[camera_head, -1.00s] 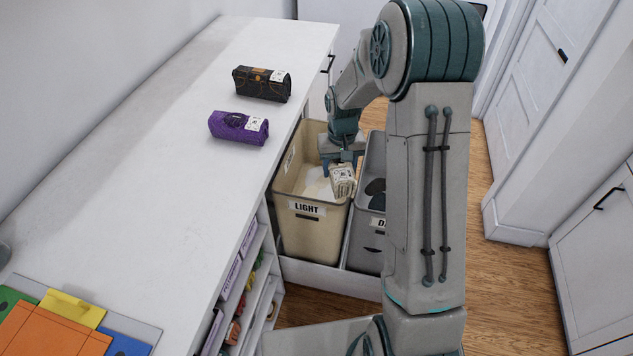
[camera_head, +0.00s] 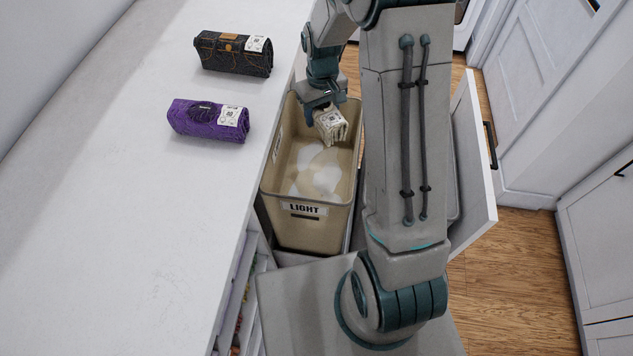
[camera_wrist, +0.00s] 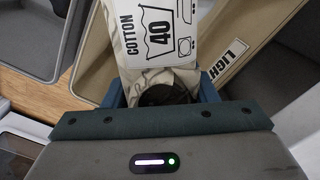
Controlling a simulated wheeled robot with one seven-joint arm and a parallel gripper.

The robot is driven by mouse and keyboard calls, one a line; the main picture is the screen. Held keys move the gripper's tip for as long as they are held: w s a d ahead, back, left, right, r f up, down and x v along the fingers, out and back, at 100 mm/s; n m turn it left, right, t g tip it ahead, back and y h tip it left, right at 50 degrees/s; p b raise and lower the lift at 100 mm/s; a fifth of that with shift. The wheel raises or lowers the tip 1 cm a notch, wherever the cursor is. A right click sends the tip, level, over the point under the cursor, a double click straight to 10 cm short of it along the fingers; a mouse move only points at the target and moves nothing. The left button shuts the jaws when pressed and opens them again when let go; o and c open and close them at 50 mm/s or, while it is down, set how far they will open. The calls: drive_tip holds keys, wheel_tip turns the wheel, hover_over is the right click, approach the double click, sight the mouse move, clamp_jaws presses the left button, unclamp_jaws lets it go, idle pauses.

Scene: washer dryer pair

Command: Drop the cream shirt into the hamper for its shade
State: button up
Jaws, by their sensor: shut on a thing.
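The cream shirt (camera_head: 331,126) is a folded bundle with a printed care label. My gripper (camera_head: 322,103) is shut on it and holds it over the opening of the beige hamper marked LIGHT (camera_head: 306,226), towards its far end. In the wrist view the shirt (camera_wrist: 157,40) shows its "COTTON 40" tag between the blue fingers, with part of the LIGHT label (camera_wrist: 230,72) beside it. Some pale cloth (camera_head: 318,178) lies at the bottom of this hamper. The second hamper, to the right, is mostly hidden behind my arm.
A purple rolled garment (camera_head: 208,120) and a dark rolled garment (camera_head: 234,54) lie on the white counter (camera_head: 120,230), left of the hampers. A white drawer front (camera_head: 474,170) stands right of my arm. Wood floor (camera_head: 515,280) is clear at the right.

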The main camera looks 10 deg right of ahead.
drive_tip(key=shift+s+f+n+b, duration=0.3)
drive_tip(key=shift+f+b, duration=0.15)
drive_tip(key=shift+f, duration=0.1)
drive_tip(key=shift+s+f+n+b, duration=0.3)
drive_tip(key=shift+f+b, duration=0.1)
drive_tip(key=shift+f, duration=0.15)
wheel_tip(320, 180, down, 6)
drive_tip(key=b, duration=0.3)
drive_tip(key=shift+r+b, duration=0.25)
drive_tip(key=shift+b, duration=0.1)
drive_tip(key=o, duration=1.2)
wheel_tip(320, 180, up, 14)
drive_tip(key=shift+f+p, duration=0.1)
drive_tip(key=shift+p, duration=0.5)
